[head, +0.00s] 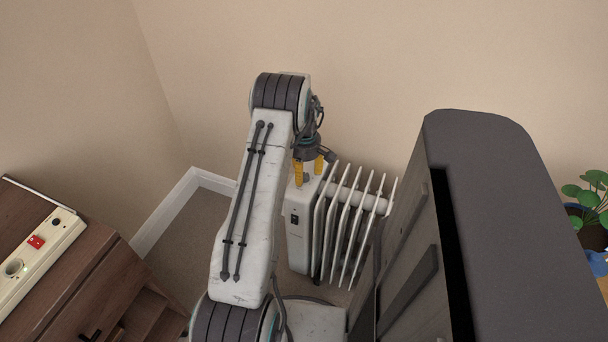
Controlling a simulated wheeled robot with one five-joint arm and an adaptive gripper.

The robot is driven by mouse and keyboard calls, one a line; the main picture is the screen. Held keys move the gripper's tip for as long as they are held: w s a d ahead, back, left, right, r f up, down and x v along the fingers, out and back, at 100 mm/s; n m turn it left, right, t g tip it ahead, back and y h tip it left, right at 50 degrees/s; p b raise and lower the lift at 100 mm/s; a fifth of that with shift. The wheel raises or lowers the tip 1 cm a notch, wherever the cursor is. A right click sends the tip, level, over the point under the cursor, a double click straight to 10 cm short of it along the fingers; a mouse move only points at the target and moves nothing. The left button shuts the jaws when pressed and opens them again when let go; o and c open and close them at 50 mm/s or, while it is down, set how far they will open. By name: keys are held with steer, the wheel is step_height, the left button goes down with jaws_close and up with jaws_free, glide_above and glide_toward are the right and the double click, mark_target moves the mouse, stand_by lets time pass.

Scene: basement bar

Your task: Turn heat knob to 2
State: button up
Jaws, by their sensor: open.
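A white finned radiator heater (297,245) stands on the floor in the corner, behind my arm. Its control end faces me and carries a small dark switch panel (294,218). My gripper (308,171) points down over the top of that control end, with its yellow fingertips apart, one on each side of a small dark spot on the heater's top. That spot may be the heat knob, but it is too small to make out. No number or pointer can be read. I cannot tell whether the fingertips touch it.
A dark grey cabinet (515,190) stands close at the right of the heater. A brown wooden cabinet (75,275) at the left bears a power strip (40,258) with a red switch. A potted plant (592,215) is at the far right. Walls close off the back.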

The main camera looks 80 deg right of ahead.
steer(key=shift+f, duration=0.8)
jaws_close()
